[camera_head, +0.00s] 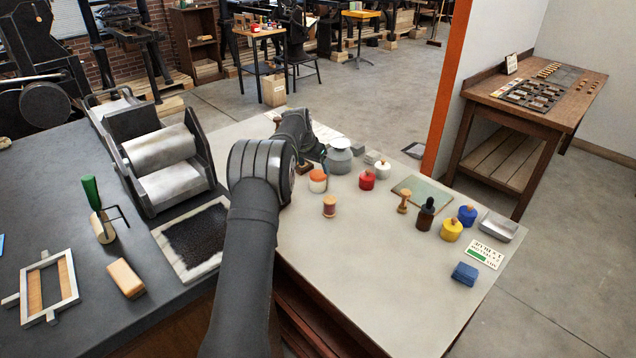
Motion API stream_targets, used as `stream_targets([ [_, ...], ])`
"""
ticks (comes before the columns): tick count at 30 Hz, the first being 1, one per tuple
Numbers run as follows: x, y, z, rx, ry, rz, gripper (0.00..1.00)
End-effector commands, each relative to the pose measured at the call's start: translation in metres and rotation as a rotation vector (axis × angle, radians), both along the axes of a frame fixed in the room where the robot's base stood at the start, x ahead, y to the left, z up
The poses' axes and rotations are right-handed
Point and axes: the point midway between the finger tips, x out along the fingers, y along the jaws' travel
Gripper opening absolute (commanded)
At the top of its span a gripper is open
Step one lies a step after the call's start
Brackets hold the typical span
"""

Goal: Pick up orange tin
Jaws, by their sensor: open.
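The orange tin (317,176), with an orange lid above a pale body, stands upright on the light grey tabletop, a little right of my arm's elbow. My gripper (313,163) is open, just behind and above the tin at the end of my dark arm. The arm partly hides the gripper, and I cannot tell whether the fingers touch the tin. Nothing is seen between them.
A spool (329,206) stands in front of the tin. A grey jar (339,160) stands close behind it, and a red tin (367,180) to its right. A yellow tin (451,230), blue tin (467,214) and dark bottle (425,216) stand farther right. The front tabletop is clear.

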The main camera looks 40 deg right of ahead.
Motion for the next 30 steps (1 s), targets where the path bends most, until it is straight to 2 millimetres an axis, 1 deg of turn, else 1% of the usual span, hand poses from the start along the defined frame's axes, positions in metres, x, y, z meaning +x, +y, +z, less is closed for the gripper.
stream_targets([
  [1,0.001,-0.003,-0.009,0.001,0.000,0.000,0.80],
  [3,0.002,-0.007,-0.017,0.000,0.000,0.000,0.80],
  [11,0.003,-0.012,-0.032,0.000,0.000,0.000,0.80],
  [16,0.004,-0.021,-0.056,0.002,0.001,0.000,0.80],
  [19,0.005,-0.025,-0.066,0.000,0.001,0.000,0.80],
  [24,0.006,-0.029,-0.074,-0.001,-0.001,-0.001,0.80],
  [30,0.006,-0.029,-0.074,-0.001,-0.001,-0.001,0.80],
])
